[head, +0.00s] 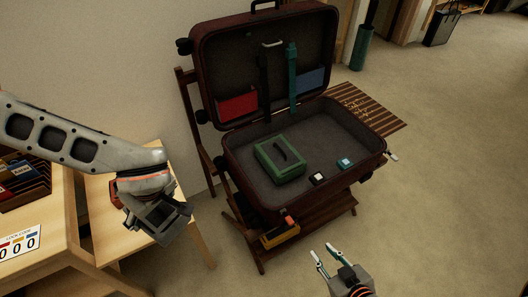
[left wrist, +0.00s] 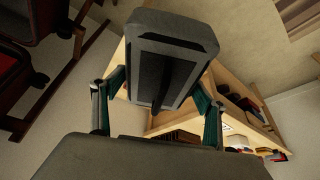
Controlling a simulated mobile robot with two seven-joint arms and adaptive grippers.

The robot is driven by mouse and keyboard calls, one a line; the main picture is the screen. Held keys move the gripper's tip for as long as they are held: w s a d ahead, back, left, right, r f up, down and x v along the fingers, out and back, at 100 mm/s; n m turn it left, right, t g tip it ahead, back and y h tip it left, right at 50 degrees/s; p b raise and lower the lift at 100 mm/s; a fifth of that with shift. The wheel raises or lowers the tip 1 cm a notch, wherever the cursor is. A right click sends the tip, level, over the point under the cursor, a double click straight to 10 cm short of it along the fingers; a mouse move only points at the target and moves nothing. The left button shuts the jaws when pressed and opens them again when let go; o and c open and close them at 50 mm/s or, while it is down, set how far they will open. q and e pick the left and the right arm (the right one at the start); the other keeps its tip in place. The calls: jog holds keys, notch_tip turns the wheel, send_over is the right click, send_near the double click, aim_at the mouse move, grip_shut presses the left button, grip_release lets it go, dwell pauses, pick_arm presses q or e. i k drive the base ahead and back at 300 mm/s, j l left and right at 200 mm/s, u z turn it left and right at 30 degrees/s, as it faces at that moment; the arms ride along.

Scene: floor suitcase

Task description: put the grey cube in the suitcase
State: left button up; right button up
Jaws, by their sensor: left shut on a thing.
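In the head view the cube (head: 172,222) hangs under my left gripper (head: 150,205), above the small wooden table and left of the suitcase, partly hidden by the gripper. The suitcase (head: 340,112) stands open on a wooden rack, its lid upright behind. My right gripper (head: 321,250) is open and empty, low in front of the suitcase.
A yellow tray (head: 281,236) sits at the rack's front. A wooden table (head: 110,225) is at left.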

aim_at(327, 137)
jog(key=l+u, duration=0.45)
jog(key=l, duration=1.2)
jog(key=i+l+u, duration=0.1)
jog(key=l+u, duration=0.15)
jog(key=l, duration=0.6)
jog(key=l+u, duration=0.25)
jog(key=l, duration=0.6)
jog(key=l+u, duration=0.25)
jog(key=l, duration=0.6)
jog(key=i+l+u, duration=0.1)
jog(key=l, duration=0.25)
jog(key=i+l, duration=0.15)
jog(key=l, duration=0.2)
jog(key=i+l+u, duration=0.15)
jog(key=l, duration=0.15)
jog(key=l+u, duration=0.1)
jog(key=l, duration=0.25)
